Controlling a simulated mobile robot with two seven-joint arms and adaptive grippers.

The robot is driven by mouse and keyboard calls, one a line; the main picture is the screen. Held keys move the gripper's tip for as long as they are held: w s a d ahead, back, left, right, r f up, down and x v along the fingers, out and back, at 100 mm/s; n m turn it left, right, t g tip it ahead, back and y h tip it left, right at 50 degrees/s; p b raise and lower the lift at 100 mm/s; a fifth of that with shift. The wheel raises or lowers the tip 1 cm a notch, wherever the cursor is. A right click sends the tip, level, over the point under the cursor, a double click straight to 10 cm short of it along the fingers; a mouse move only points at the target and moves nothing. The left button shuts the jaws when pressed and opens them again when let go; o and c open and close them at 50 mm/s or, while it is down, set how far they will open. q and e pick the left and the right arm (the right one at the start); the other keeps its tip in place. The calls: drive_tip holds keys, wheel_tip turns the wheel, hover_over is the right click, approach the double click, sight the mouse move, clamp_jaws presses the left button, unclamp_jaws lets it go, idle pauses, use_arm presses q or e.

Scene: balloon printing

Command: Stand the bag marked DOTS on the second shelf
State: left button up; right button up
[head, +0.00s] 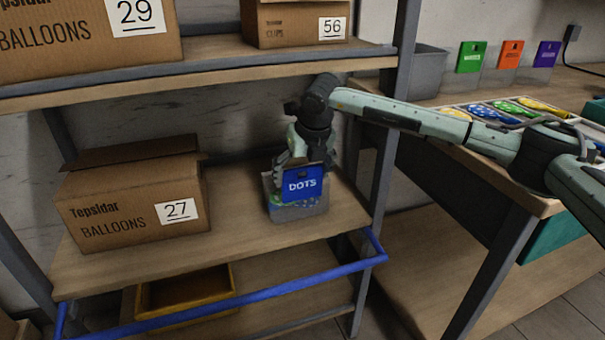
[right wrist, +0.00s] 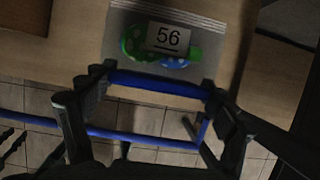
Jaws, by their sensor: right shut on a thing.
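The DOTS bag (head: 297,209) is clear with a blue header card (head: 302,184) and coloured balloons inside. It is upright over the right part of the shelf (head: 235,228) that holds box 27. Its bottom is at or just above the board; I cannot tell whether it bears on it. My right gripper (head: 303,163) is shut on the bag's blue header from above and behind. In the right wrist view the bag (right wrist: 195,30) carries a white 56 label, and the header's blue edge lies between the fingers (right wrist: 160,84).
Carton 27 (head: 130,205) stands left of the bag, with bare board between. Cartons 29 (head: 85,35) and 56 (head: 293,25) sit on the shelf above. A blue rail (head: 250,293) runs in front, a yellow tray (head: 185,290) below. A bench with balloon trays stands right.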

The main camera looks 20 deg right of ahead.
use_arm(q)
drive_tip(key=shift+f, duration=0.35)
use_arm(e)
drive_tip(key=shift+f, duration=0.25)
drive_tip(key=o, duration=1)
use_arm(q)
drive_tip(key=shift+w+r, duration=0.1)
drive_tip(key=shift+r, duration=0.3)
drive_tip(key=shift+f, duration=0.1)
use_arm(e)
drive_tip(key=shift+r, duration=0.2)
use_arm(q)
drive_tip(key=shift+r+b, duration=0.35)
drive_tip(key=shift+r, duration=0.35)
use_arm(e)
drive_tip(key=shift+v, duration=3.7)
